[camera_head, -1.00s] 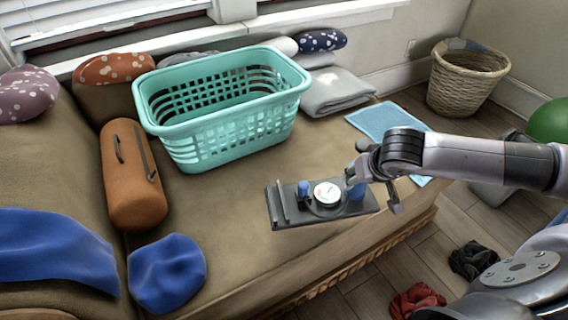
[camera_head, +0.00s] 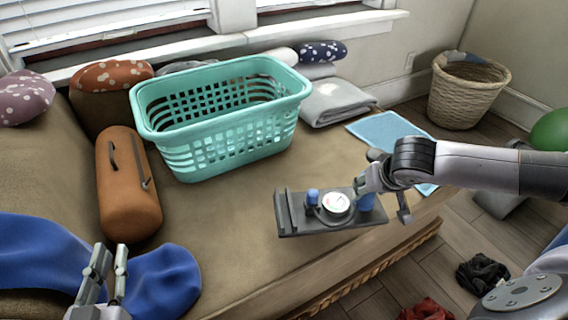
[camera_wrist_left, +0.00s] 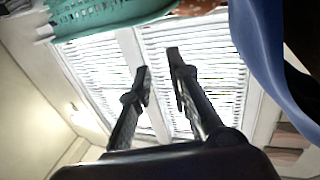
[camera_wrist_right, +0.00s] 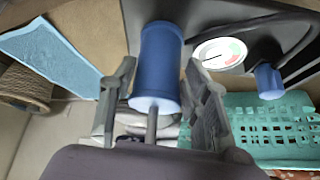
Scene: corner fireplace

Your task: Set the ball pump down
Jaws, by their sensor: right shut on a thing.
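The ball pump (camera_head: 318,222) has a dark flat base, a white gauge and blue cylinders. It is over the front part of the brown cushioned seat; I cannot tell whether its base touches the seat. My right gripper (camera_head: 368,184) comes from the right and is shut on the pump's blue cylinder, which stands between its fingers in the right wrist view (camera_wrist_right: 159,62). The gauge (camera_wrist_right: 220,53) shows beside it. My left gripper (camera_head: 106,268) is open and empty at the lower left, by the blue cloth; its spread fingers show in the left wrist view (camera_wrist_left: 160,62).
A teal laundry basket (camera_head: 205,167) stands behind the pump on the seat (camera_head: 235,230). An orange-brown cylindrical bag (camera_head: 127,190) lies left, blue cloths (camera_head: 165,280) nearer. A light-blue cloth (camera_head: 385,128) and folded grey cloth (camera_head: 335,100) lie behind. Seat space left of the pump is clear.

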